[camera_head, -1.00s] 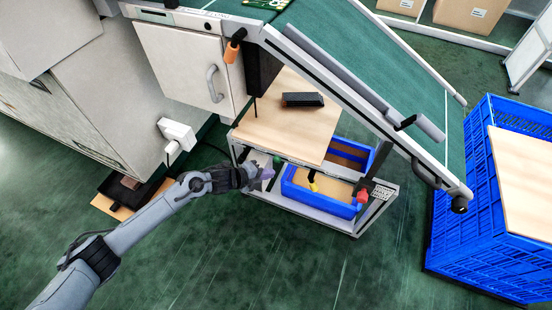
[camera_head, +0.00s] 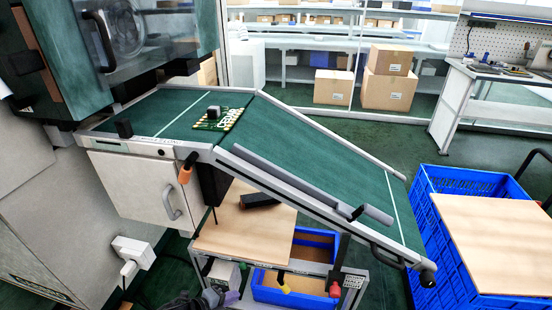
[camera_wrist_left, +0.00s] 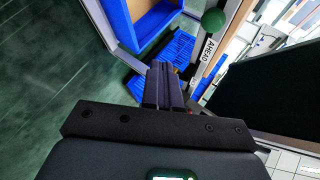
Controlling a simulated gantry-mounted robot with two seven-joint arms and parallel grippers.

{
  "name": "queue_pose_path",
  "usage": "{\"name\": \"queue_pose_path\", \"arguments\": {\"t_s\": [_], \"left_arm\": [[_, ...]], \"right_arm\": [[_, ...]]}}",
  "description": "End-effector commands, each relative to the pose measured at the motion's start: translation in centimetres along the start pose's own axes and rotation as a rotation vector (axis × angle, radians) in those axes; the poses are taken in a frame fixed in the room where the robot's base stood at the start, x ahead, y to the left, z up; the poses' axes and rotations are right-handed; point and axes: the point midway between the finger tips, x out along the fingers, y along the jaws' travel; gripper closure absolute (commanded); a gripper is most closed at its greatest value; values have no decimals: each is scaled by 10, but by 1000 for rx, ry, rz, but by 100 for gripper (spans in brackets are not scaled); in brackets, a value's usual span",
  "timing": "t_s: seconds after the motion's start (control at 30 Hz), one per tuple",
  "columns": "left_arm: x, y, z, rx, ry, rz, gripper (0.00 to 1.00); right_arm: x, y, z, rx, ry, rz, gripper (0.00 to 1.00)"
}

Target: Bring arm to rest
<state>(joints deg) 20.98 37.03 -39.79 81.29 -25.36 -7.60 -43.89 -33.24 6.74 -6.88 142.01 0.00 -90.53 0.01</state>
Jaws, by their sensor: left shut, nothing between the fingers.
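My left gripper (camera_head: 229,298) shows at the bottom edge of the head view, just in front of the small wooden-topped cart. Only its dark wrist and purplish fingers show there; most of my left arm is out of the picture. In the left wrist view my left gripper (camera_wrist_left: 165,72) has its fingers together with nothing between them. My right gripper is in neither view.
The cart (camera_head: 225,238) carries a dark block (camera_head: 259,201) on top and a blue bin (camera_head: 272,294) below. A sloping green conveyor (camera_head: 310,160) with a circuit board (camera_head: 222,118) stands above. A blue crate (camera_head: 447,258) stands right.

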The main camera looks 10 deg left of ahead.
Motion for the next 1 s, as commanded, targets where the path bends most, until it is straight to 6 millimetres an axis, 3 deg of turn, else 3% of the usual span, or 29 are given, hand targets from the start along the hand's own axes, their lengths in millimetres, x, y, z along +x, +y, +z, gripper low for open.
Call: {"name": "queue_pose_path", "arguments": {"t_s": [0.17,0.23,0.4,0.5,0.63,0.73,0.9,1.0], "left_arm": [[-19,30,-57,-96,60,62,100],[-32,30,-97,-154,101,60,100],[-80,-11,-190,-334,130,14,100],[-119,-46,-220,-492,65,8,100],[-184,-90,-228,-761,-95,31,100],[-244,-114,-215,-1006,-268,60,100],[-324,-130,-190,-1348,-520,88,100],[-354,-134,-179,-1499,-631,89,100]], "right_arm": [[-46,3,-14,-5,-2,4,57],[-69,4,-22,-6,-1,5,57],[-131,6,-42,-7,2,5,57],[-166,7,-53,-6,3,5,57],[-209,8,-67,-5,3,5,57],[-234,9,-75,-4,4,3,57],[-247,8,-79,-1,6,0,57],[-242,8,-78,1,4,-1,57]]}}
